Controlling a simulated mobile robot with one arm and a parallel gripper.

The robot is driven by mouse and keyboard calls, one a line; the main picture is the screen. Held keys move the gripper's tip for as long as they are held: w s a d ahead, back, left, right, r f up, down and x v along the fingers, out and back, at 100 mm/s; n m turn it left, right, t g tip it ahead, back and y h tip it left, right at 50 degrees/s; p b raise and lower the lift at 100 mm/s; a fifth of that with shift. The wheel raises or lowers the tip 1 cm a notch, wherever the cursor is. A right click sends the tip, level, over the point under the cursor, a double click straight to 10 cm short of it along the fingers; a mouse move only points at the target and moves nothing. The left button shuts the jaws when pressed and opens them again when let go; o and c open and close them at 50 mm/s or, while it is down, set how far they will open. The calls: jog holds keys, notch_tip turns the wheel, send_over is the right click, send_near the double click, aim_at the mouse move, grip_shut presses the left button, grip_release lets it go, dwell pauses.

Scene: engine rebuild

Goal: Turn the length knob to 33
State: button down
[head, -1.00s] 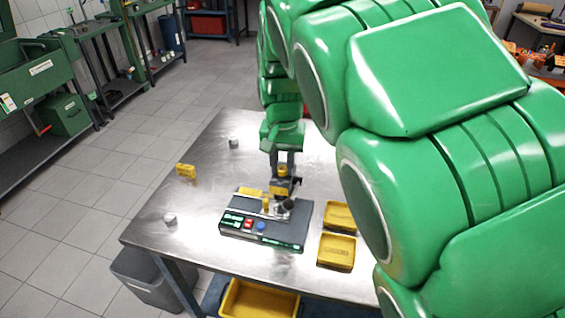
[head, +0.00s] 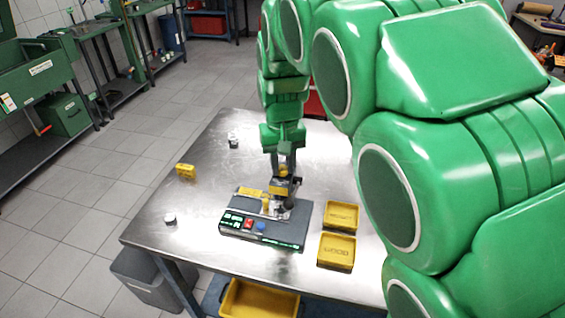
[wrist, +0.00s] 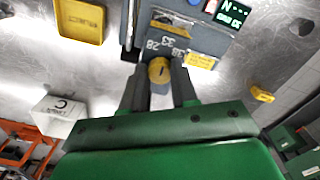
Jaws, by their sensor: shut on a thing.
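The length knob (wrist: 159,68) is a small round yellow knob with a dark line across its face. In the wrist view it sits between the fingertips of my gripper (wrist: 158,80), which is shut on it. White labels 28, 33 and 38 are printed on the grey machine (wrist: 206,42) beyond the knob. I cannot tell exactly which number the line points to. In the head view my gripper (head: 285,172) reaches down to the back of the machine (head: 290,233), and its fingers partly hide the knob. The machine has a lit panel, a red button and a blue button.
The machine stands on a steel table (head: 215,180). Two yellow trays (head: 337,265) lie to its right. A yellow block (head: 186,171) and two small pale objects (head: 169,218) stand at the left. The table between them and the machine is clear.

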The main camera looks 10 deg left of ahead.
aim_at(283, 168)
jog(key=c, duration=0.9)
grip_release()
jog(key=shift+o, duration=0.2)
jog(key=shift+r, duration=0.1)
notch_tip(283, 168, up, 8)
jog(key=shift+f, duration=0.25)
jog(key=shift+r, duration=0.1)
